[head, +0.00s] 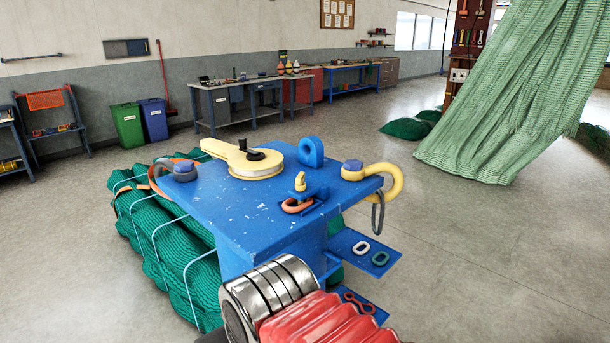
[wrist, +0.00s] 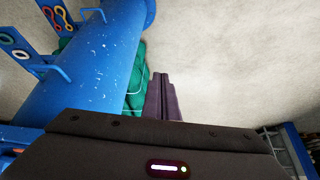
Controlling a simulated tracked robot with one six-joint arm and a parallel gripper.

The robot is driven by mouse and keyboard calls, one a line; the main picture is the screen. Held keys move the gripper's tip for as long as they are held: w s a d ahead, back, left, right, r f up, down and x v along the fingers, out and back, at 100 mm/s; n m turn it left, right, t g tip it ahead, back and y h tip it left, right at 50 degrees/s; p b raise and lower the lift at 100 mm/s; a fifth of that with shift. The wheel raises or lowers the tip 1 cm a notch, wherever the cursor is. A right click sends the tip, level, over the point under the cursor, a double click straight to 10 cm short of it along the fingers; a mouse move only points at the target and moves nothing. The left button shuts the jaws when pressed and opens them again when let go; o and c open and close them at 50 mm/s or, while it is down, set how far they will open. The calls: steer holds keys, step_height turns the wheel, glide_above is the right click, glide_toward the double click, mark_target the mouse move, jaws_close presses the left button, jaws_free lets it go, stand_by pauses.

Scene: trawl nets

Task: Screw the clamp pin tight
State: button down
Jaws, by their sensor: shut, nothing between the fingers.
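A blue bench top (head: 235,215) on a thick blue column (wrist: 88,65) stands in front of me. On its front part a small yellow piece (head: 300,182) stands upright in a blue bracket with an orange link (head: 297,206). A yellow shackle (head: 390,182) with a blue-headed pin (head: 352,167) is at the right corner, and a grey shackle (head: 178,173) at the left. I cannot tell which part is the clamp pin. My gripper (wrist: 163,78) is shut and empty, beside the column, over the floor; it is hidden in the head view.
A yellow block with a round disc (head: 256,168) and a blue eye (head: 311,151) stand on the top. Side plates with links (head: 364,250) stick out at right. Green net bundles (head: 170,235) lie behind left. A net (head: 510,85) hangs at right.

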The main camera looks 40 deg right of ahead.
steer(key=w+r+m+y, duration=0.1)
steer(key=w+r+m, duration=0.2)
steer(key=w+r, duration=0.4)
steer(key=m+t+h, duration=0.1)
steer(key=m+t, duration=0.1)
steer(key=m, duration=0.4)
glide_toward(300, 179)
steer(key=s+d+r, duration=0.2)
steer(key=s+d, duration=0.2)
steer(key=s, duration=0.2)
steer(key=shift+w+a+f, duration=0.2)
steer(key=x, duration=0.3)
steer(key=a+x, duration=0.1)
steer(key=x, duration=0.3)
steer(key=w+x, duration=0.1)
steer(key=x, duration=0.3)
steer(key=shift+w+a+r, duration=0.1)
steer(key=shift+a+r, duration=0.05)
steer(key=shift+r, duration=0.2)
steer(key=shift+w+a, duration=0.45)
steer(key=shift+w, duration=0.2)
